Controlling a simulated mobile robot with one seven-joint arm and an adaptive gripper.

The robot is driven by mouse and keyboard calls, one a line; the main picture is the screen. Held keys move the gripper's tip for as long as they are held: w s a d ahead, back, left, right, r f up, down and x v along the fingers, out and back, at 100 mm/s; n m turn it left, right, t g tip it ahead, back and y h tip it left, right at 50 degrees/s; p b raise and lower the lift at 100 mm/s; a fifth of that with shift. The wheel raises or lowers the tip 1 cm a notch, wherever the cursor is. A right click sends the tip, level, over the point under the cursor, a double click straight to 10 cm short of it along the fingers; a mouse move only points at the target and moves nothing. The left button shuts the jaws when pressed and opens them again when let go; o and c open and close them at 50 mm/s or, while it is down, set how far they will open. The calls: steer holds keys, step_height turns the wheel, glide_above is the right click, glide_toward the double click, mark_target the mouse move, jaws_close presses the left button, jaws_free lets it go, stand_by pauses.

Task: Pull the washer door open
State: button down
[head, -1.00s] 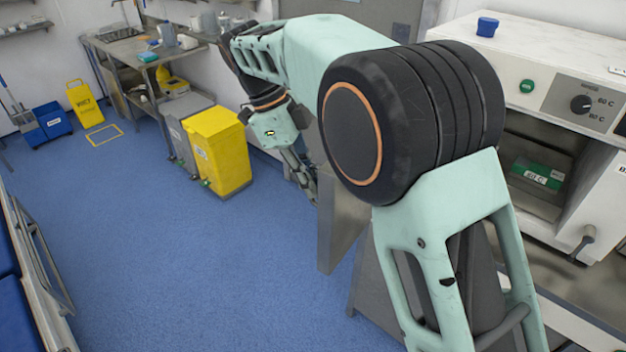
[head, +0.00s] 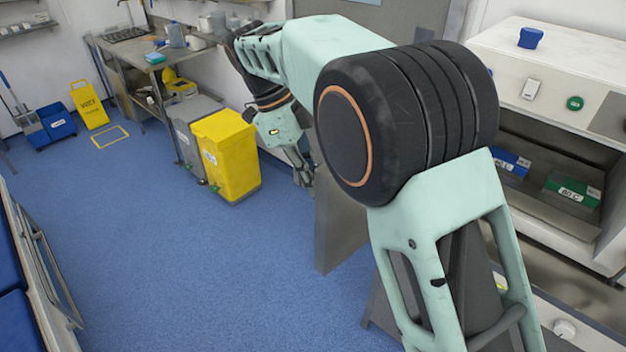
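A flat grey metal panel (head: 338,228) stands upright in the middle of the head view, below and behind my arm. It may be the washer door, but my arm covers its right part and what it joins. No handle on it can be made out. My gripper (head: 304,178) points down by the panel's upper left edge. Its fingers are small and dark, and partly overlap the panel's edge. I cannot tell whether they touch it, or whether they are open or shut.
A white cabinet (head: 548,70) with an open bay stands at the right, holding blue (head: 512,162) and green (head: 572,192) labelled boxes. A yellow bin (head: 228,160) and a grey bin (head: 190,125) stand left of my gripper. Blue floor (head: 180,260) is clear in front of them.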

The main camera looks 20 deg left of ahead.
steer(key=shift+w+a, duration=0.2)
steer(key=shift+w, duration=0.05)
stand_by(0.4)
steer(key=c, duration=2)
jaws_free()
steer(key=shift+c, duration=0.2)
steer(key=shift+r, duration=0.1)
steer(key=v, duration=1.1)
steer(key=shift+a+r, duration=0.2)
steer(key=shift+r, duration=0.1)
